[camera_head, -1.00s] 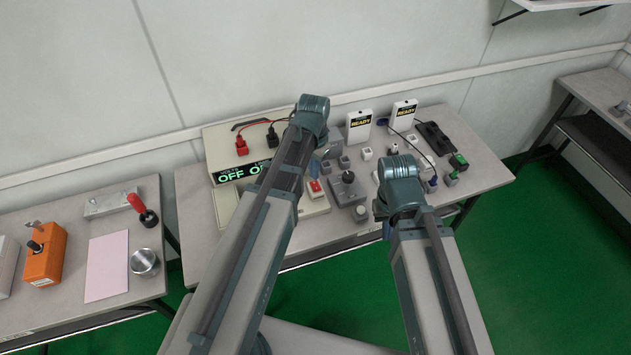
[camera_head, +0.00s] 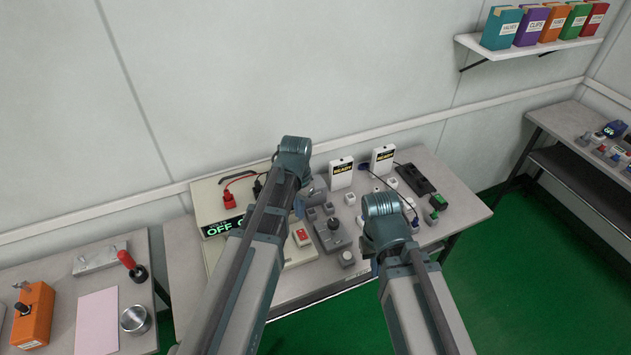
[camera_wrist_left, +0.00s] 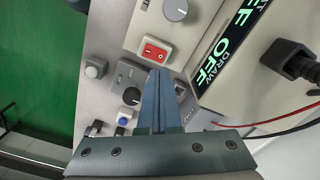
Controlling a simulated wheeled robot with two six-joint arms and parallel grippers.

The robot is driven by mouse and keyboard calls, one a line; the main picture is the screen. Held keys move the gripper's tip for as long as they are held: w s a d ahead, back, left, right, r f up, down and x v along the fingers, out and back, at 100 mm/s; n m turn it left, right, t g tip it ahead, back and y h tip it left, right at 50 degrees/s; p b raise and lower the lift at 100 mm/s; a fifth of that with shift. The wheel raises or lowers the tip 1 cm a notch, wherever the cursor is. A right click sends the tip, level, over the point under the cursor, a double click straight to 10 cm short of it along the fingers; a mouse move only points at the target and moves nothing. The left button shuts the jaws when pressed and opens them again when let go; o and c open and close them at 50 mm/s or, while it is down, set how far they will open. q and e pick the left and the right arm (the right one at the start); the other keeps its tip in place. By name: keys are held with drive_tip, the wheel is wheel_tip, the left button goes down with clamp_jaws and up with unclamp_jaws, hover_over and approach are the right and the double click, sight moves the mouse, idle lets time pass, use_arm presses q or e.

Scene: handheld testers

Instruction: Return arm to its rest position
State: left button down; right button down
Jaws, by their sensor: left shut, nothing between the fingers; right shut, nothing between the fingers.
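A beige tester with a green OFF display (camera_head: 222,227) stands partly behind the left arm. Its display also shows in the left wrist view (camera_wrist_left: 213,62).
The bench holds two white READY testers (camera_head: 342,174), a grey joystick box (camera_head: 331,235) and a black power strip (camera_head: 414,180). A left table (camera_head: 65,300) carries an orange box (camera_head: 33,315) and a metal cup (camera_head: 134,320). Green floor (camera_head: 530,280) is clear at right.

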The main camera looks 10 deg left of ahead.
use_arm(q)
drive_tip(key=s+d+n+y, duration=0.1)
drive_tip(key=s+d, duration=0.9)
drive_tip(key=s, duration=0.4)
drive_tip(key=shift+s+d, duration=0.15)
drive_tip(key=shift+d, duration=0.1)
drive_tip(key=shift+r, duration=0.1)
